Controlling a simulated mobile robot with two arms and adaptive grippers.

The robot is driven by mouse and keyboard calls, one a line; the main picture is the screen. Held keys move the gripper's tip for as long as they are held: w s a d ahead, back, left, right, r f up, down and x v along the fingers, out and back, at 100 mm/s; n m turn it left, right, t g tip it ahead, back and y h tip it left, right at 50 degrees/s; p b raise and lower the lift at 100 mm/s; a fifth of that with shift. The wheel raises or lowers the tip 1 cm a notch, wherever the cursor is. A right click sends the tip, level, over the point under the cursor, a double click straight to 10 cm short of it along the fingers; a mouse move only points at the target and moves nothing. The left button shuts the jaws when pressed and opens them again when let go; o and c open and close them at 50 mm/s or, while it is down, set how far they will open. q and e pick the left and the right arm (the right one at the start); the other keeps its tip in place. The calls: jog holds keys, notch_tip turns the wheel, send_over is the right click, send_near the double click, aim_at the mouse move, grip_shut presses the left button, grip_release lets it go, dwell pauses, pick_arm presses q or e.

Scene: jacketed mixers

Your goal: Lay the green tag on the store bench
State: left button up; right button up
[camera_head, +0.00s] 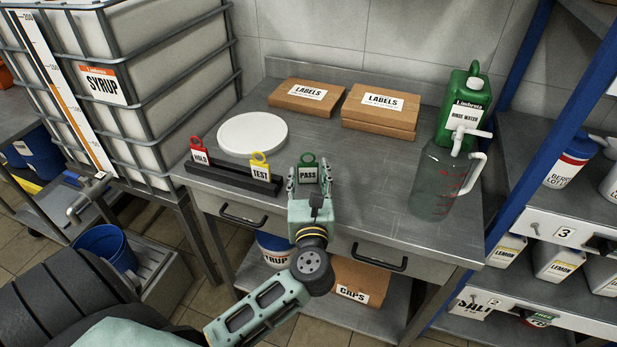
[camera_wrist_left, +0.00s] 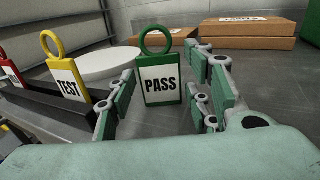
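The green tag (camera_head: 308,173), marked PASS, is upright just right of the black rack's end, over the grey steel bench (camera_head: 370,190). I cannot tell from a sign whether this is the store bench. My right gripper is not in view.
The black rack (camera_head: 225,178) holds a red HOLD tag (camera_head: 199,155) and a yellow TEST tag (camera_head: 260,168). A white disc (camera_head: 252,133), LABELS boxes (camera_head: 380,108), a green canister (camera_head: 463,105) and a clear jug (camera_head: 435,180) stand on the bench. The bench's middle is clear.

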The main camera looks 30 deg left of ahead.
pick_arm(q)
jog(key=shift+o, duration=0.8)
jog(key=shift+r, duration=0.2)
jog(key=shift+s+d+f, duration=0.1)
jog(key=shift+s+d, duration=0.15)
jog(key=b+v, duration=0.2)
jog(key=v, duration=0.9)
jog(key=shift+s, duration=0.2)
